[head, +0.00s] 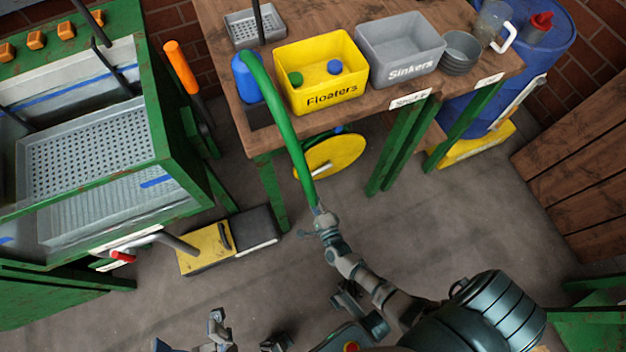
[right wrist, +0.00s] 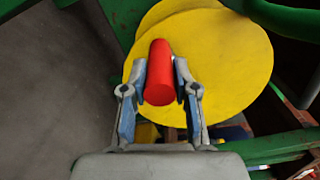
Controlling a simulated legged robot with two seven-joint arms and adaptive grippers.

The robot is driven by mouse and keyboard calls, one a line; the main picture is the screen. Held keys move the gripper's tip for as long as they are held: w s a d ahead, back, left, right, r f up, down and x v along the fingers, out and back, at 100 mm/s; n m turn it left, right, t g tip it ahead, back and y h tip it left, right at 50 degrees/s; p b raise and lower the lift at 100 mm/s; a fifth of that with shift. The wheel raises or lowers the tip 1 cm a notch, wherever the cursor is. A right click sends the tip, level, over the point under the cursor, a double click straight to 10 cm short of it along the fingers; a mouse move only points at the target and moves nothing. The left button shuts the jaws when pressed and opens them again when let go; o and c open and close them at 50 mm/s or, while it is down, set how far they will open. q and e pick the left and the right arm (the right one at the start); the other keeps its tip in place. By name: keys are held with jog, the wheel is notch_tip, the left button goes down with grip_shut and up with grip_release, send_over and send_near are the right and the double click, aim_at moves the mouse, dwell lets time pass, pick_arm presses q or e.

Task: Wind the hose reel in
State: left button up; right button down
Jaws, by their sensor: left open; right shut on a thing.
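The hose reel's yellow disc (head: 337,153) shows under the wooden table, with a pale crank bar on its face. It fills the middle of the right wrist view (right wrist: 225,65). My right gripper (right wrist: 160,78) is shut on the reel's red handle (right wrist: 160,70), one finger on each side, in front of the disc. In the head view my right gripper (head: 322,222) is small and the red handle cannot be made out. A green hose (head: 285,125) runs from the table top down to near it. My left gripper (head: 245,333) is open and empty at the bottom edge.
A green machine (head: 165,125) is at left. A yellow and black pedal (head: 207,248) is on the floor.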

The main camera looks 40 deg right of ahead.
jog(key=shift+d, duration=0.1)
jog(key=c, duration=0.9)
grip_release()
jog(key=shift+s, duration=0.1)
jog(key=v, duration=1.1)
jog(key=shift+s+a, duration=0.25)
jog(key=shift+s, duration=0.1)
